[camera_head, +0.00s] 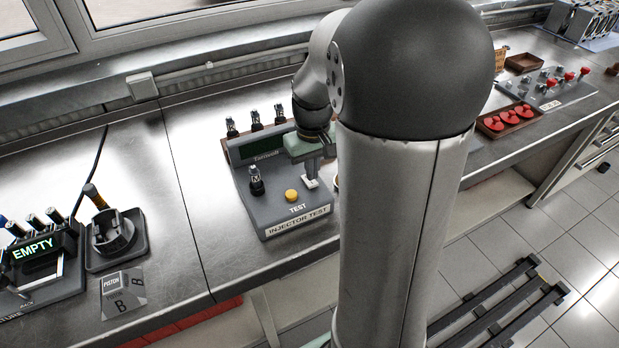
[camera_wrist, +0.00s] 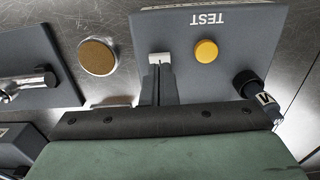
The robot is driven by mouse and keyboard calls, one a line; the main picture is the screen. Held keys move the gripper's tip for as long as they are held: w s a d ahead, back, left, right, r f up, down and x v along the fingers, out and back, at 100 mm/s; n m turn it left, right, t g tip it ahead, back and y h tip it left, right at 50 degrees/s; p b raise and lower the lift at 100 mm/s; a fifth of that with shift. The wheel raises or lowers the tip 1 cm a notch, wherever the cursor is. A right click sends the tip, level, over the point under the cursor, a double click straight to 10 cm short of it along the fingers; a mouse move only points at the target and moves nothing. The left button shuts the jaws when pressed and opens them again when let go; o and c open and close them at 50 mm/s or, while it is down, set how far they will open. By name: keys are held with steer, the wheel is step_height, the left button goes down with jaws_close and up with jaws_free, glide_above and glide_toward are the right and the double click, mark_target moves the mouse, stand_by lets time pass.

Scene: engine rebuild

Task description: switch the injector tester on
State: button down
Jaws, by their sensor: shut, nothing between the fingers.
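The injector tester (camera_head: 285,220) is a grey box on the bench with a dark display, a yellow button (camera_head: 291,195) and a TEST label. In the wrist view the tester (camera_wrist: 225,20) appears upside down, with the yellow button (camera_wrist: 205,51) right of my fingers. My gripper (camera_head: 310,177) is shut and empty, low over the tester's right side. In the wrist view its fingertips (camera_wrist: 158,68) meet a small white piece (camera_wrist: 160,58), probably the switch. I cannot tell whether they touch it. An injector (camera_wrist: 255,88) stands in the tester. My arm hides part of the tester's right side.
Several injectors (camera_head: 256,120) stand behind the tester. A round brown-topped object (camera_wrist: 97,57) lies beside it. A dark holder (camera_head: 115,235) and an EMPTY display (camera_head: 33,248) are at left; a red-part tray (camera_head: 508,122) is at right. Bare bench (camera_head: 215,215) lies left of the tester.

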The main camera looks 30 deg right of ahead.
mark_target(312, 183)
steer(key=shift+f+b, duration=0.7)
steer(key=shift+f, duration=0.25)
stand_by(0.6)
steer(key=shift+r, duration=0.15)
steer(key=shift+r+p, duration=2.65)
steer(key=shift+r, duration=0.8)
